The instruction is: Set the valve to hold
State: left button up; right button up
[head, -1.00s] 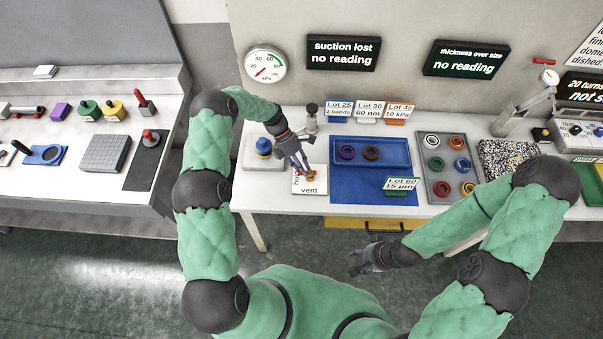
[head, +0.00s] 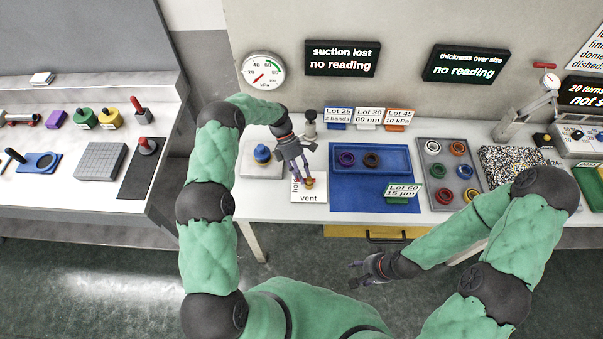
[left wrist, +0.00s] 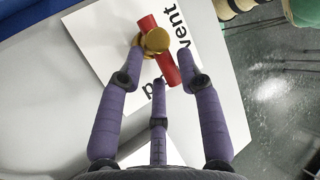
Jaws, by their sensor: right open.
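The valve is a brass hub (left wrist: 155,40) with a red bar handle (left wrist: 167,66) on a white plate (head: 309,197). The plate is marked "vent" at its front and "hold" at its left edge, the latter partly hidden. In the left wrist view the handle lies slanted, between the spread fingers of my left gripper (left wrist: 160,66). Whether a finger touches it I cannot tell. In the head view my left gripper (head: 301,178) is low over the valve and hides part of it. My right gripper (head: 360,272) is open and empty, in front of the bench.
A blue knob (head: 262,154) stands left of the plate and a dark-topped post (head: 310,124) behind it. A blue tray (head: 398,158) with rings is to the right. A dial gauge (head: 263,71) and a "suction lost, no reading" display (head: 342,58) are on the wall.

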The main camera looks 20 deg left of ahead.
pick_arm(q)
jog(key=shift+o, duration=0.3)
jog(key=shift+s+d+f, duration=0.15)
jog(key=shift+s+f, duration=0.05)
jog(key=shift+s, duration=0.15)
jog(key=shift+w+r, duration=0.15)
jog(key=shift+w+r, duration=0.15)
jog(key=v, duration=1.1)
jog(key=shift+r, duration=0.2)
jog(key=shift+w, duration=0.1)
